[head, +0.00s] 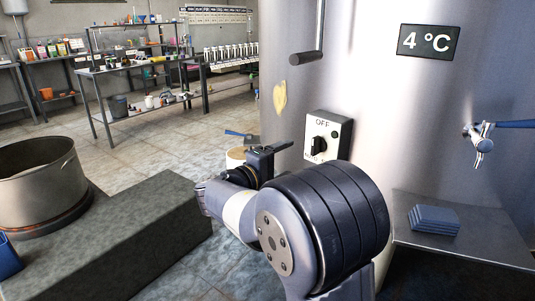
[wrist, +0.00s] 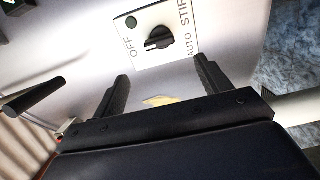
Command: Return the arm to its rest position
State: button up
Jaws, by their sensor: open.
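My gripper (wrist: 160,85) is open in the wrist view, with its two dark fingers apart and nothing between them. It points toward the tank's control panel (wrist: 165,35), which carries a black knob (wrist: 158,38) and the words OFF, AUTO and STIR. In the head view my arm reaches forward from the lower right, and my gripper (head: 268,148) is left of and a little below the same panel (head: 328,135). The knob (head: 319,147) stands apart from the fingers. The large steel tank (head: 385,100) fills the right of the head view.
A steel pot (head: 38,180) stands on a stone ledge (head: 130,225) at left. A tap (head: 480,135) juts from the tank above a side shelf (head: 470,255) with folded blue cloths (head: 434,220). A bar handle (head: 306,58) hangs above the panel.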

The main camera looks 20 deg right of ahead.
aim_at(312, 147)
jog(key=b+x, duration=0.1)
jog(key=x, duration=1)
jog(key=shift+b, duration=0.35)
jog(key=shift+s+a+r+m, duration=0.1)
jog(key=shift+m, duration=0.2)
